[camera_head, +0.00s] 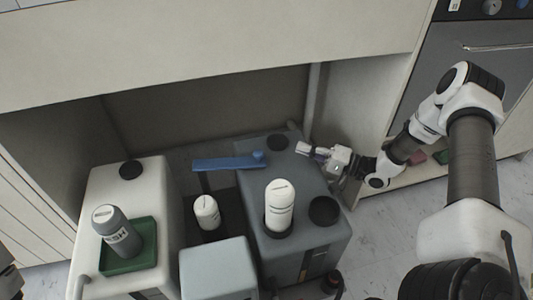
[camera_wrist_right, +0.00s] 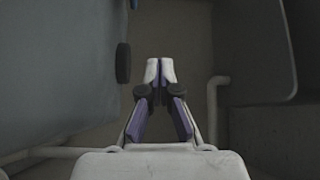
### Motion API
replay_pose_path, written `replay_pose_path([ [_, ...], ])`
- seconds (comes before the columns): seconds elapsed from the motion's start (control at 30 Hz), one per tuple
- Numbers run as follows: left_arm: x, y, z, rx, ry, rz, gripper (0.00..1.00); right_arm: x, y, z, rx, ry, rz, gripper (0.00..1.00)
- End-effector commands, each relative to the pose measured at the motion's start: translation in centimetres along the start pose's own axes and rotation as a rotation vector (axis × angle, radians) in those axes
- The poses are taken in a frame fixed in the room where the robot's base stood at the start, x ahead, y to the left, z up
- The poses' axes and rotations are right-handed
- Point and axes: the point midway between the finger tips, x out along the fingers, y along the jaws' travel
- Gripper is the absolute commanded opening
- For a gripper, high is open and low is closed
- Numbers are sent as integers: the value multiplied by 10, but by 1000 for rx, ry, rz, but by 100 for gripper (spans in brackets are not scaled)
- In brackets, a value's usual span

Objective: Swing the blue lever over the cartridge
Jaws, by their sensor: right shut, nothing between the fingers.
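The blue lever (camera_head: 225,163) is a flat bar at the back left of the dark grey box (camera_head: 300,240). Its pivot end is at the box's edge and the bar reaches left over the gap beside the box. A white cartridge (camera_head: 280,205) stands upright in a round socket on the dark grey box, in front of the lever's pivot; the lever is not over it. My right gripper (camera_head: 302,148) is shut and empty, right of the lever and apart from it. In the right wrist view its fingertips (camera_wrist_right: 160,70) meet. My left gripper is out of view.
A white box (camera_head: 95,195) at left bears a green tray (camera_head: 145,262) with a grey cartridge (camera_head: 115,230). Another white cartridge (camera_head: 207,210) stands between the boxes behind a pale grey box (camera_head: 218,270). A counter (camera_head: 200,50) overhangs behind; a pipe (camera_head: 313,95) runs down there.

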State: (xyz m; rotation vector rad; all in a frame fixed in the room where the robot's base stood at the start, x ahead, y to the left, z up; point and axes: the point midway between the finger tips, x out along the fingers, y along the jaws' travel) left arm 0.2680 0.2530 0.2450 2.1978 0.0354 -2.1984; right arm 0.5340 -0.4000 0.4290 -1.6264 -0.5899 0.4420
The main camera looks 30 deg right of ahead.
Motion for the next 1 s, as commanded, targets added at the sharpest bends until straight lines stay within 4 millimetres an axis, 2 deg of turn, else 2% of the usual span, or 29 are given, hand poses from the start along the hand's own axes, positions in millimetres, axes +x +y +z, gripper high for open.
replay_pose_path([
  [0.03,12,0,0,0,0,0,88,12,5,2,-2,-5,-2,0],
  [0.5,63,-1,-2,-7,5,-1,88,115,6,2,-4,-5,0,0],
  [0.53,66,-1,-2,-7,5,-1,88,118,5,4,-2,-3,0,0],
  [0.7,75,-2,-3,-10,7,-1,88,105,3,30,2,1,0,0],
  [1.0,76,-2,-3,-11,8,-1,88,102,0,38,-1,1,0,0],
])
